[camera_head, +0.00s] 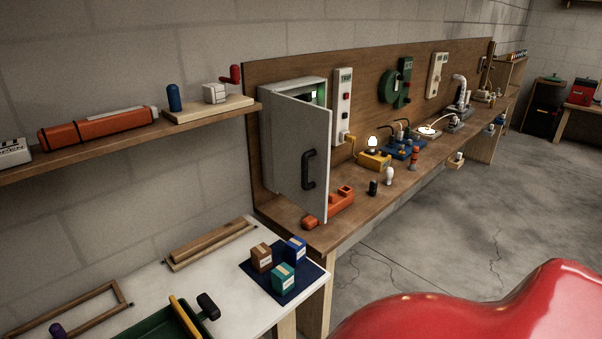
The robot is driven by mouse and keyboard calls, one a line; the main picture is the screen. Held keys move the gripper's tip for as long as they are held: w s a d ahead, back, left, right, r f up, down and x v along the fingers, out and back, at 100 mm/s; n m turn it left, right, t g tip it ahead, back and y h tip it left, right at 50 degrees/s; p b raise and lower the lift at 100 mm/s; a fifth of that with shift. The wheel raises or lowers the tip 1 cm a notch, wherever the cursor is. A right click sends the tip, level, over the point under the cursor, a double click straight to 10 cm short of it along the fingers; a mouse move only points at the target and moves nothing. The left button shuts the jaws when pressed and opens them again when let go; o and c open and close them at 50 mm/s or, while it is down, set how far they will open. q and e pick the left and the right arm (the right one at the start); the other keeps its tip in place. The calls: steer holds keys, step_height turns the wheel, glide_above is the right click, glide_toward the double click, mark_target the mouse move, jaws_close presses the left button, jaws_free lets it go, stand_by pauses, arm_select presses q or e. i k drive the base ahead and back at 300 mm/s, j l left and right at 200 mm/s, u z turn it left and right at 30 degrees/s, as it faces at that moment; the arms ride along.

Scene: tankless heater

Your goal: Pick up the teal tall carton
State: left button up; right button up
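A teal carton (283,278) stands on a dark blue mat (311,286) at the right end of the white table. A brown carton (261,257) stands on the mat behind it to the left, and a blue carton (295,250) behind it to the right. The three stand close together, each with a tan strip on top and a pale label. Neither of my grippers is in view.
A wooden workbench (330,235) stands beyond, with an open grey cabinet door (300,150). A shelf (110,145) hangs above left. A glossy red surface (480,310) fills the lower right.

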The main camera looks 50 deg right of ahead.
mark_target(283, 276)
steer(key=z, duration=1.5)
